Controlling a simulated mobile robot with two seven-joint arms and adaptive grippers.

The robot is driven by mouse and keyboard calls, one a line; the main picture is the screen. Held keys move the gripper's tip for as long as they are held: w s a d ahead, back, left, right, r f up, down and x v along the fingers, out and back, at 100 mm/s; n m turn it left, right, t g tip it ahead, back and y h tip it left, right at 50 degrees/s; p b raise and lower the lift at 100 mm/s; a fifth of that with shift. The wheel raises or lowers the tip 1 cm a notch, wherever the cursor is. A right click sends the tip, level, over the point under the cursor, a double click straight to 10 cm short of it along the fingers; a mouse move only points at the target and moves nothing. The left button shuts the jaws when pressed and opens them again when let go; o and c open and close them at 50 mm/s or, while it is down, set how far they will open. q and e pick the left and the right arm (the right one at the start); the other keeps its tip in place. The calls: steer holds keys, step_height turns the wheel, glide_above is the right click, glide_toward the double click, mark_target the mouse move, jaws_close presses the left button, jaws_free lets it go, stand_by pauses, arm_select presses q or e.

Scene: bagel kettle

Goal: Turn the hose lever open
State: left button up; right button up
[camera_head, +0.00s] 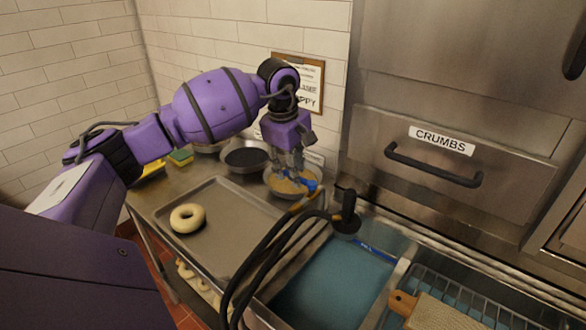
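A small blue lever (309,181) shows at the back of the counter, beside the brass-coloured fitting (302,200) of a black hose (262,262). The hose curves down toward the front, and a black round part (347,215) stands near it above the basin. My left gripper (290,170) points down just left of the blue lever, in front of a bowl. Its fingers look close to the lever, but I cannot tell whether they touch it or how far they are parted. My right gripper is out of view.
A metal tray (222,252) with one pale bagel (187,218) lies on the left counter. Bowls, one dark-filled (246,157), stand behind it. A water-filled basin (325,290), a wire rack (470,300) and a wooden board (440,313) are on the right. A CRUMBS drawer (480,150) is behind.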

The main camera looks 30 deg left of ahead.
arm_select(q)
steer(key=shift+f, duration=0.35)
jaws_close()
steer(key=shift+w, duration=0.1)
